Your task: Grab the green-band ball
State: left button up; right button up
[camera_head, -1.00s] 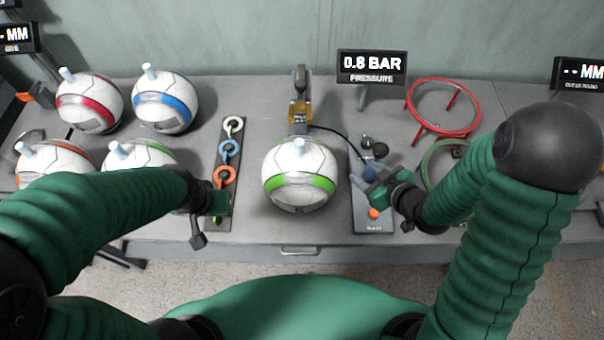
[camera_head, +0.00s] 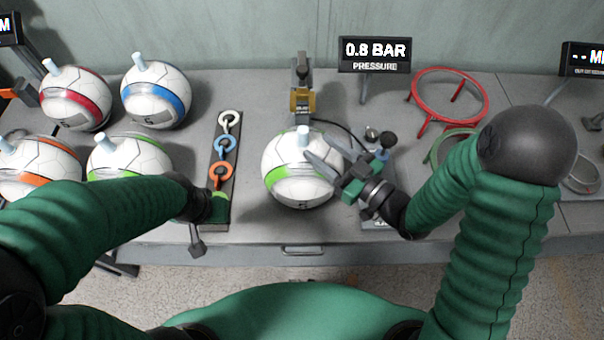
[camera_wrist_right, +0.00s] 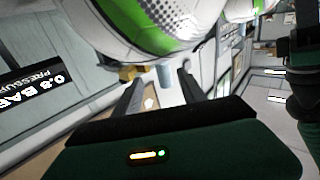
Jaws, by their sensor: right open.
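A white ball with a green band (camera_head: 303,172) sits at the middle of the bench, its pale blue stem upright on top. My right gripper (camera_head: 317,146) is open, its two fingers reaching over the ball's upper right side near the stem; I cannot tell whether they touch. In the right wrist view the green-band ball (camera_wrist_right: 150,28) fills the top, beyond the open, empty fingers (camera_wrist_right: 160,82). Another ball with a green band (camera_head: 128,160) sits at the left, partly behind my left arm. My left gripper (camera_head: 197,240) is by the ring board's near end, its jaws unclear.
Red-band (camera_head: 75,98), blue-band (camera_head: 156,92) and orange-band (camera_head: 38,165) balls sit at the left. A ring board (camera_head: 226,165) stands left of the middle ball. A yellow and grey device (camera_head: 302,92) and a pressure sign (camera_head: 375,52) stand behind; a red ring stand (camera_head: 450,72) is right.

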aim_at(294, 136)
jog(key=x, duration=0.3)
jog(key=shift+w+a+r, duration=0.15)
jog(key=shift+a+r, duration=0.05)
jog(key=x, duration=0.5)
jog(key=shift+a+f+p, duration=0.35)
jog(key=shift+a+p, duration=0.05)
grip_shut()
dwell(0.6)
